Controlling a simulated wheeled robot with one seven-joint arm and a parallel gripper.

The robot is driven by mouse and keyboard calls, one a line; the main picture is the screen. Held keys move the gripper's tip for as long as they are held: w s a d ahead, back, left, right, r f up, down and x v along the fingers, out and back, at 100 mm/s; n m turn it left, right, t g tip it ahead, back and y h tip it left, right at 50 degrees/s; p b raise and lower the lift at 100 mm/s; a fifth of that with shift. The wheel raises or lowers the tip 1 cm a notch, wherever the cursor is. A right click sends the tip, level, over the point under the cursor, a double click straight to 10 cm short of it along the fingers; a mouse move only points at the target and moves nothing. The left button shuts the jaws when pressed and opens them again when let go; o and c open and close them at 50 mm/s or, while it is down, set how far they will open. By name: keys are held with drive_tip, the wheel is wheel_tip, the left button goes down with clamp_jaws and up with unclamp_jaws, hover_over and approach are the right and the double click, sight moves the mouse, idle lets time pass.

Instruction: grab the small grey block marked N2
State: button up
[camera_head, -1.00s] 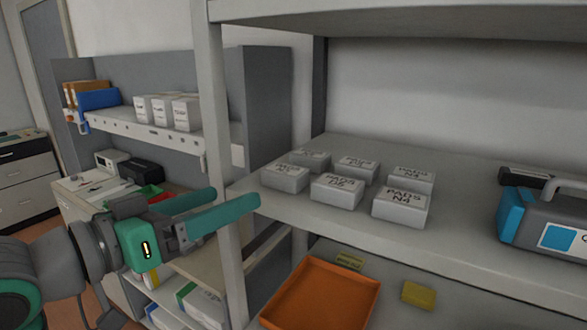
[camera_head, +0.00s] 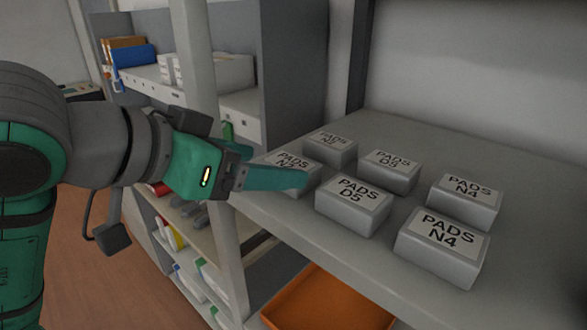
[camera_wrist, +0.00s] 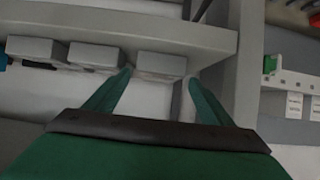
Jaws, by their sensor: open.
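The near-left small grey block marked N2 (camera_head: 300,162) sits at the left end of the shelf, its lower front partly hidden by my gripper. Another block (camera_head: 331,144) stands behind it, with a label that seems to read N2. My gripper (camera_head: 303,180) is open, its fingers pointing right at the near N2 block. In the wrist view, which looks upside down, the end block (camera_wrist: 160,64) lies just ahead of and between the two fingertips (camera_wrist: 158,78). I cannot tell whether a finger touches it.
Blocks marked D5 (camera_head: 352,206) and N4 (camera_head: 441,246) stand to the right, each with a like one behind. A shelf post (camera_head: 199,70) rises close behind my gripper. An orange tray (camera_head: 330,305) is below. The shelf (camera_head: 520,195) is bare at far right.

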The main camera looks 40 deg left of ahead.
sight(288, 163)
drive_tip(key=shift+r+x, duration=0.15)
drive_tip(key=shift+x, duration=1.45)
drive_tip(key=shift+r+x, duration=0.1)
drive_tip(key=shift+x, duration=1.5)
drive_tip(key=shift+w, duration=0.15)
drive_tip(key=shift+c, duration=0.6)
drive_tip(key=c, duration=0.7)
